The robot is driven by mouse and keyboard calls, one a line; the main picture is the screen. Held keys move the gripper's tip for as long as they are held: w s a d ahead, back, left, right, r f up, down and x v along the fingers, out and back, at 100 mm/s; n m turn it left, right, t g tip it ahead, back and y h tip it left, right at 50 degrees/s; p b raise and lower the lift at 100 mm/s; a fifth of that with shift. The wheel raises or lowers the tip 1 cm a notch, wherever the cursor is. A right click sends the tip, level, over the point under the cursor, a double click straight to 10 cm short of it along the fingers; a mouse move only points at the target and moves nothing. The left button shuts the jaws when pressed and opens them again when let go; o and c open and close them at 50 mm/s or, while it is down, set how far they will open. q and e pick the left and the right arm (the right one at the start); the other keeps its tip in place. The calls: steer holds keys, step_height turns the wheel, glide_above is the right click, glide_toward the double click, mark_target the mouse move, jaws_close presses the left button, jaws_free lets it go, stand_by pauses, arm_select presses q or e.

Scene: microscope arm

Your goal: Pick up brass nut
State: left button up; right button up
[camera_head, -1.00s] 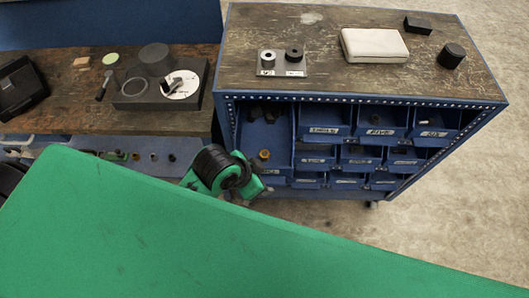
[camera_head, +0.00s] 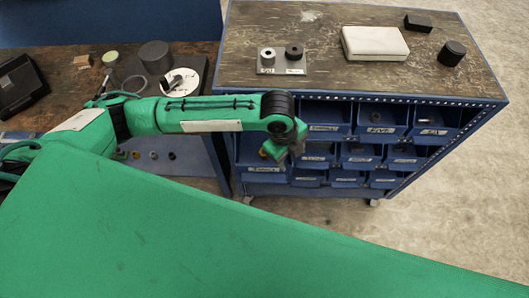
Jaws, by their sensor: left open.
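A small brass-coloured piece, which looks like the brass nut (camera_head: 263,152), shows in the open left bay of the blue bin cabinet (camera_head: 232,125). My left arm reaches in from the left, across the front of the cabinet. My left gripper (camera_head: 283,157) hangs at the arm's end, just right of the brass piece, and partly covers that bay. It is small and dark here; its jaws are open and I see nothing held in them. I cannot tell whether it touches the brass piece. My right gripper is not in view.
Labelled blue bins (camera_head: 377,120) fill the cabinet front. On its top are a plate with two cylinders (camera_head: 282,62), a white box (camera_head: 374,43) and dark blocks. The wooden bench (camera_head: 75,95) holds a disc and grey cylinder. Several small rings (camera_head: 153,155) lie below the bench top.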

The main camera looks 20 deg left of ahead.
arm_select(q)
steer(key=w+a+m+y, duration=0.25)
steer(key=w+a, duration=0.35)
steer(key=a, duration=0.4)
steer(key=shift+n, duration=0.45)
step_height(320, 180, down, 8)
steer(key=shift+w+r+p, duration=0.15)
steer(key=shift+p, duration=1.1)
steer(key=shift+d+f+p, duration=0.1)
steer(key=shift+f+p, duration=0.35)
steer(key=shift+p, duration=0.05)
step_height(320, 180, down, 3)
steer(key=shift+d+f+p, duration=0.1)
steer(key=shift+d+p, duration=0.05)
steer(key=shift+p, duration=0.7)
steer(key=shift+f, duration=0.6)
steer(key=shift+c, duration=0.3)
steer(key=c, duration=1.1)
